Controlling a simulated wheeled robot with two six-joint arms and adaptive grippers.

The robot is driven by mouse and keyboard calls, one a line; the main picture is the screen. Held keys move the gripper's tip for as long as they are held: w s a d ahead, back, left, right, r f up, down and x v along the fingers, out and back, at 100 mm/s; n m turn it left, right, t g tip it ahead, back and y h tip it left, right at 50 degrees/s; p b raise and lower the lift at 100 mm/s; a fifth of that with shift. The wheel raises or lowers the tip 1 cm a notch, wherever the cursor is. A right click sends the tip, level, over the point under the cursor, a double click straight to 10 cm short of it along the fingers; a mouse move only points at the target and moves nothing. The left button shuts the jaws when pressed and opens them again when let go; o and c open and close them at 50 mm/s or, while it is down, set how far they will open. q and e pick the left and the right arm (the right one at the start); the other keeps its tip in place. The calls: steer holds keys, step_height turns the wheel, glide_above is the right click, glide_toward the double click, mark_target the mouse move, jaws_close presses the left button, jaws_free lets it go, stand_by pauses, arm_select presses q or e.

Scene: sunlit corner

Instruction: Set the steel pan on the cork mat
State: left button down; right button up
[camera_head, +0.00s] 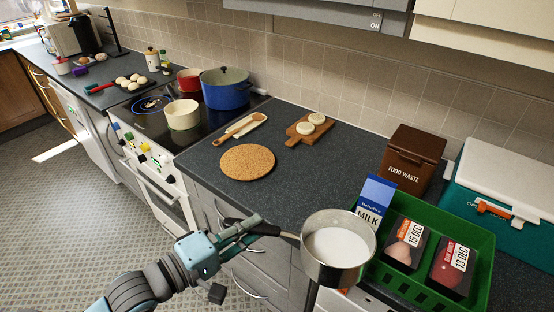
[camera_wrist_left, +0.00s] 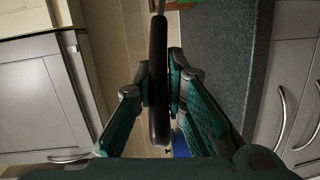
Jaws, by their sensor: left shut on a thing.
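The steel pan (camera_head: 338,268) has white contents and is in front of the counter's edge in the head view, close to the green crate. My left gripper (camera_head: 250,232) is shut on the pan's black handle; the handle (camera_wrist_left: 158,80) runs between its fingers (camera_wrist_left: 158,85) in the left wrist view. The pan looks about level, and its underside is mostly hidden. The round cork mat (camera_head: 247,162) lies bare on the dark counter, up and left of the pan. My right gripper is not in view.
A green crate (camera_head: 484,262) holds a milk carton (camera_head: 373,195) and two dated packs. A brown food waste bin (camera_head: 412,155) and a teal cool box (camera_head: 500,205) stand behind. A spoon rest (camera_head: 240,127) and a wooden board (camera_head: 300,134) lie beyond the mat. The hob with pots is left.

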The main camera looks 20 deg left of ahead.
arm_select(q)
steer(key=w+a+r+n+t+y+b, duration=0.1)
steer(key=w+a+n+y+b, duration=0.15)
steer(key=w+a, duration=0.5)
steer(key=w+a+r+n+g+y+b, duration=0.1)
steer(key=w+a+r+n+y+b, duration=0.25)
steer(key=w+a+r+y, duration=0.3)
steer(key=w+a+r+n+y+b, duration=0.2)
steer(key=w+a+r+n+y, duration=0.25)
steer(key=w+a+y, duration=0.35)
step_height(320, 180, down, 20)
steer(key=s+a+b, duration=0.1)
steer(key=s+b, duration=0.1)
steer(key=b, duration=0.1)
steer(key=shift+s+a+n+h, duration=0.2)
steer(key=shift+s+n+h, duration=0.1)
steer(key=shift+n, duration=0.05)
steer(key=c, duration=1.7)
jaws_free()
steer(key=shift+f, duration=0.1)
steer(key=shift+o, duration=0.3)
steer(key=shift+s, duration=0.1)
